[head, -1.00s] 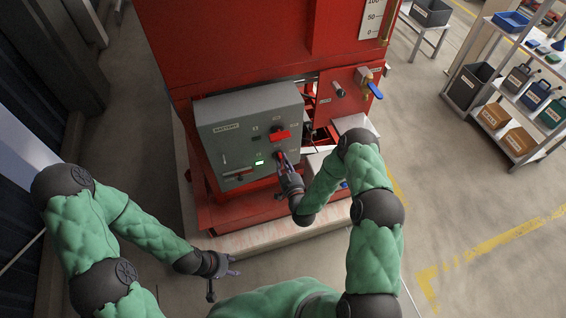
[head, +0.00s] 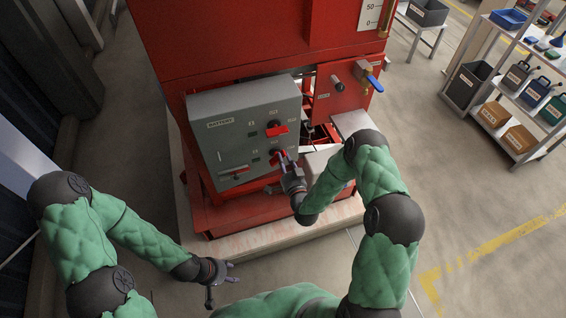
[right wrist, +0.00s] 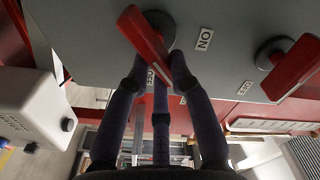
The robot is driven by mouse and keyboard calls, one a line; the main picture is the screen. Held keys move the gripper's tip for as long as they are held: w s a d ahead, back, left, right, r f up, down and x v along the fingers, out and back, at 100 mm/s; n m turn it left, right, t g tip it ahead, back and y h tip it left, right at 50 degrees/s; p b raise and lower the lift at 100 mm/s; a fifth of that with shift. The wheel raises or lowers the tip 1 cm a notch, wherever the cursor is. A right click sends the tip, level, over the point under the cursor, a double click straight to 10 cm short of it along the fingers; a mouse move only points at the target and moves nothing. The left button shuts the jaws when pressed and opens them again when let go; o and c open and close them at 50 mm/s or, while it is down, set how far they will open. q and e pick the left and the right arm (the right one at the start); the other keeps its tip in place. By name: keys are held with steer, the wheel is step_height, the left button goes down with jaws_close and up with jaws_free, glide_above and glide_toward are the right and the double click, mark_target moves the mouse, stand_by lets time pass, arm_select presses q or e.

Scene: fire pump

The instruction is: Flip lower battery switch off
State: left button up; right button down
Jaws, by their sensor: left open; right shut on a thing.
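The grey battery box (head: 245,125) is on the front of the red pump unit. It carries two red-handled switches: the upper switch (head: 277,129) and the lower switch (head: 275,153). My right gripper (head: 283,161) is at the lower switch, shut on its red handle. In the right wrist view the lower switch handle (right wrist: 143,36) slants between my fingertips (right wrist: 160,60). An ON label (right wrist: 204,40) sits to its right; an OFF label (right wrist: 151,76) is partly hidden by the fingers. My left gripper (head: 224,270) is open and empty, low in front of the pump base.
The upper switch also shows at the right of the right wrist view (right wrist: 295,70). A blue-handled valve (head: 371,80) is on the red panel right of the box. A white box (right wrist: 35,108) is beside my right gripper.

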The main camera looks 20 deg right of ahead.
steer(key=shift+d+f+m+b, duration=0.1)
steer(key=shift+f+m+b, duration=0.15)
steer(key=shift+m+b, duration=0.75)
steer(key=shift+a+f+m+b, duration=0.1)
steer(key=shift+f+m+b, duration=0.1)
steer(key=shift+m, duration=1.45)
steer(key=shift+d+f+m+b, duration=0.1)
steer(key=shift+f+m+b, duration=0.15)
steer(key=shift+m+b, duration=0.75)
steer(key=shift+m+p, duration=0.35)
steer(key=shift+m, duration=0.2)
steer(key=c, duration=1.1)
jaws_free()
steer(key=shift+s, duration=0.1)
steer(key=s, duration=1.1)
steer(key=shift+s+d, duration=0.2)
steer(key=shift+s, duration=0.2)
